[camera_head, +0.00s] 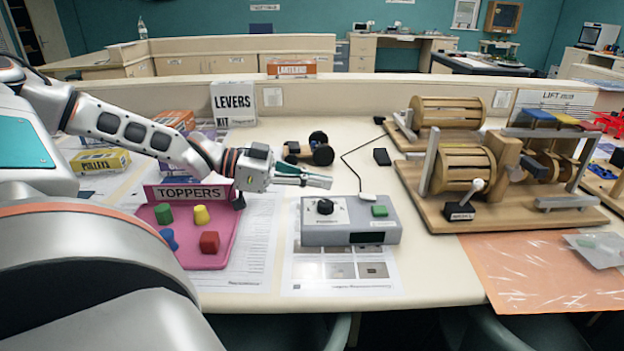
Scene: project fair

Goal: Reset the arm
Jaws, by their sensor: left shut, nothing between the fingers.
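My left arm comes in from the left and reaches over the table. My left gripper (318,181) is shut and empty, its fingers pointing right, above the back edge of a grey control box. The grey control box (335,237) has a black knob (325,206) and a green button (379,211) on top. A wooden lift machine (455,215) with drums, labelled LIFT by the sign behind it, stands to the right, with a lever (470,193) on its front. My right gripper is not in view.
A pink TOPPERS tray (226,246) with coloured blocks lies left of the box. A white LEVERS KIT box (233,102) stands at the back. Black wheels (318,148) lie behind the gripper. An orange sheet (520,270) lies front right. Bare tabletop (435,270) shows beside it.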

